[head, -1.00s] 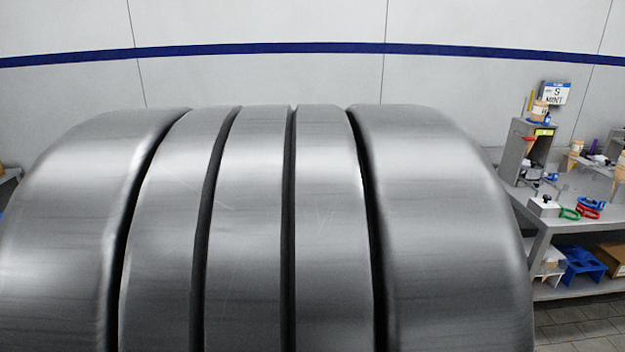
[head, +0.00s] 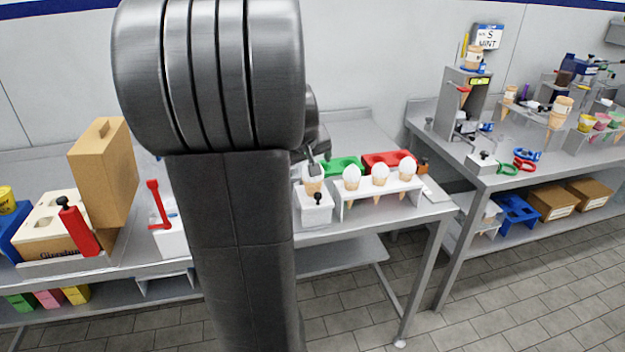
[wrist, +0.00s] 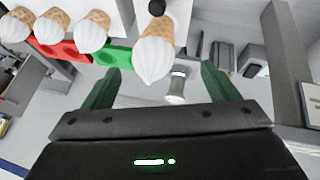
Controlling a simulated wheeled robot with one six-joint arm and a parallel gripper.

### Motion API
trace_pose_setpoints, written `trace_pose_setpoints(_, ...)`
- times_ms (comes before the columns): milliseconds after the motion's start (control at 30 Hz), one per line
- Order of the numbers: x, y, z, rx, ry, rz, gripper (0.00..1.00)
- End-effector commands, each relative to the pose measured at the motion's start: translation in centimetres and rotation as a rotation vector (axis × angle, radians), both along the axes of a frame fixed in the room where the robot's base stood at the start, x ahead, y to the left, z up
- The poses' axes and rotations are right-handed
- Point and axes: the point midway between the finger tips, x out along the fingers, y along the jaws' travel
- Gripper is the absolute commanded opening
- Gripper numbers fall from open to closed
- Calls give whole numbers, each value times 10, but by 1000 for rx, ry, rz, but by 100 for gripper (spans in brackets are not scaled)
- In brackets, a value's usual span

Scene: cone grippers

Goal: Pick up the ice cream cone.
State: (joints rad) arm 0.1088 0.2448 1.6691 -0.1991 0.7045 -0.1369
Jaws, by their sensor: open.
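An ice cream cone with a white scoop (wrist: 155,52) stands out ahead of my gripper in the wrist view, the scoop towards me and the wafer towards a white holder. In the head view its wafer (head: 313,186) shows above the white holder (head: 314,212), with the scoop partly hidden. My gripper (wrist: 158,80) is open, its two dark green fingers apart, with the scoop's tip in the gap between them. I cannot tell whether either finger touches it. In the head view my arm hides most of the gripper.
Several similar cones (head: 380,174) stand in a white rack (head: 372,204) just right of the holder. Green (head: 343,164) and red (head: 384,160) trays lie behind. A wooden box (head: 103,170) and red-handled tool (head: 158,205) stand left. Another table (head: 500,180) is at right.

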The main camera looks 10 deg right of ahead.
Motion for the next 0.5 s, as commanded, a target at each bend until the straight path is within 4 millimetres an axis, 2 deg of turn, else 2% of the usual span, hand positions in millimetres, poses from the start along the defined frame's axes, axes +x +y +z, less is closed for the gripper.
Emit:
trace_pose_setpoints(100,8,-3,-15,1,3,0,81)
trace_pose_setpoints(500,25,-14,-39,0,4,-2,81)
